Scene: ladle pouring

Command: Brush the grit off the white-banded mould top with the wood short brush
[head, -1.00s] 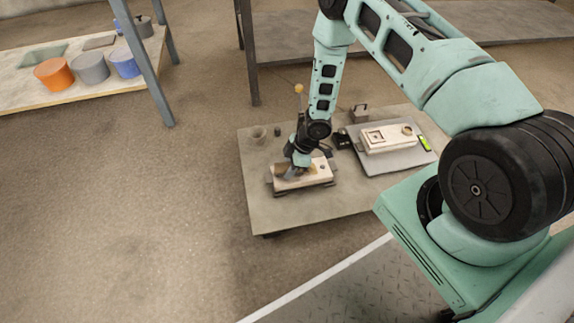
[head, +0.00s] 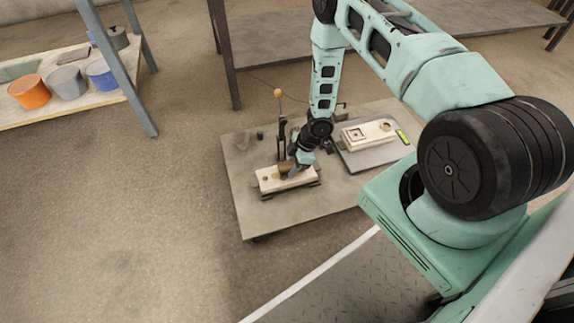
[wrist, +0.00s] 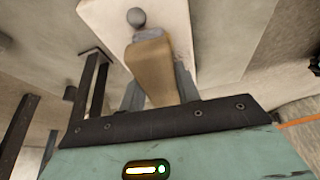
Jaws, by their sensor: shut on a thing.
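My gripper (head: 294,170) is low over a pale oblong mould (head: 268,181) on the low table. It is shut on the wood short brush (wrist: 152,70), a tan block between the two grey fingers in the wrist view. The brush (head: 287,171) is over the middle to right part of the mould top. The bristles are hidden, so I cannot tell whether they touch. The mould top (wrist: 205,45) shows a dark grey round spot in the wrist view. I cannot make out a white band or grit. A second pale mould (head: 368,134) has a square recess and a round opening.
The second mould is on a grey plate (head: 372,159) at the table's right, beside a yellow-green level (head: 403,137). A thin upright rod with a yellow ball (head: 278,93) stands behind my gripper. The table's front left (head: 252,218) is clear.

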